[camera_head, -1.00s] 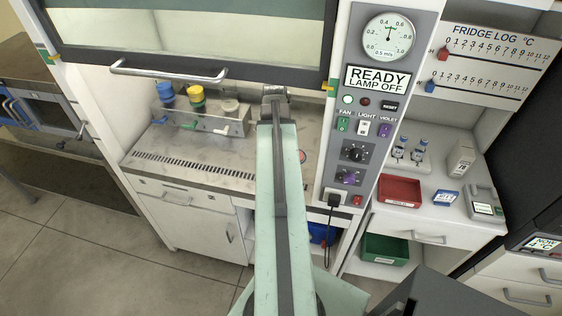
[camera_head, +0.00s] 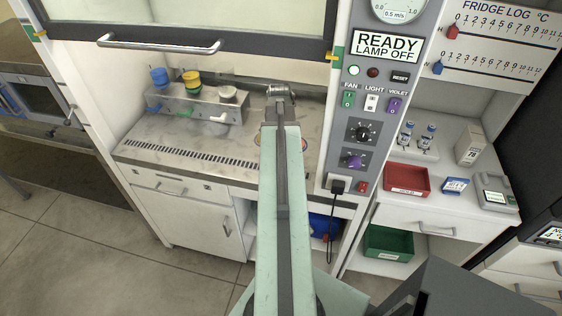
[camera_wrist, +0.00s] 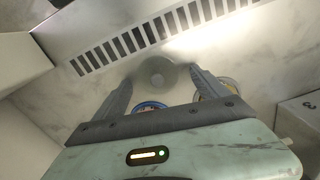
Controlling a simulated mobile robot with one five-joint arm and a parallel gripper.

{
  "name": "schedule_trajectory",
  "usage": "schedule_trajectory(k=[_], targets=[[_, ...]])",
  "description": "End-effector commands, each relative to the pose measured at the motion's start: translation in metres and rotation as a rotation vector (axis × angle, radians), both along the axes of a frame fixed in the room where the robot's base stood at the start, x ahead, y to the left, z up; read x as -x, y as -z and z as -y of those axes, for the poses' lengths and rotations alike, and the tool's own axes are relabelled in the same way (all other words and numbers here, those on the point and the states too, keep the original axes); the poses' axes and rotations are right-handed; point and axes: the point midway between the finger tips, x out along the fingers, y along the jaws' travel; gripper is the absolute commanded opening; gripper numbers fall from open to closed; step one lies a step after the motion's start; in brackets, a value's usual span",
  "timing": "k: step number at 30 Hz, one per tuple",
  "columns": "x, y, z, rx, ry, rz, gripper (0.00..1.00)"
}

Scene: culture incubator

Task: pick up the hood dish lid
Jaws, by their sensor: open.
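A pale round lid with a central knob (camera_wrist: 157,74) shows in the wrist view between the fingertips of my gripper (camera_wrist: 160,78). I take it for the hood dish lid. The fingers are open, one on each side of it; I cannot tell whether they touch it. Beside the fingers are a blue-rimmed round dish (camera_wrist: 150,106) and a yellow-rimmed round dish (camera_wrist: 216,90), both partly hidden by my gripper. In the head view my arm reaches into the hood and hides the lid and fingertips.
The hood bench (camera_head: 180,137) has a slotted grille (camera_head: 190,154) along its front. A rack (camera_head: 205,106) with blue, yellow and white-topped items stands to the left. The raised sash with its handle (camera_head: 160,46) hangs above. The control panel post (camera_head: 352,150) stands close right of my arm.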

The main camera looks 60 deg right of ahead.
Motion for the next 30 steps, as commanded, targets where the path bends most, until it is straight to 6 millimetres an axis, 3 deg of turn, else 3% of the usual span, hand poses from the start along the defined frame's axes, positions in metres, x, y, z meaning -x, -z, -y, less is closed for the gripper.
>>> schedule_trajectory(k=[5, 8, 12, 13, 23, 30], targets=[[0.000, -0.001, 0.000, 0.000, -0.001, 0.000, 0.84], [0.000, -0.001, 0.000, 0.000, -0.001, 0.000, 0.62], [-0.001, -0.001, 0.000, 0.000, -0.001, 0.000, 0.23], [-0.001, -0.001, 0.000, 0.000, -0.001, 0.000, 0.20], [-0.001, -0.008, -0.001, 0.000, -0.002, 0.000, 0.20], [-0.001, -0.050, -0.001, 0.000, -0.002, 0.000, 0.20]])
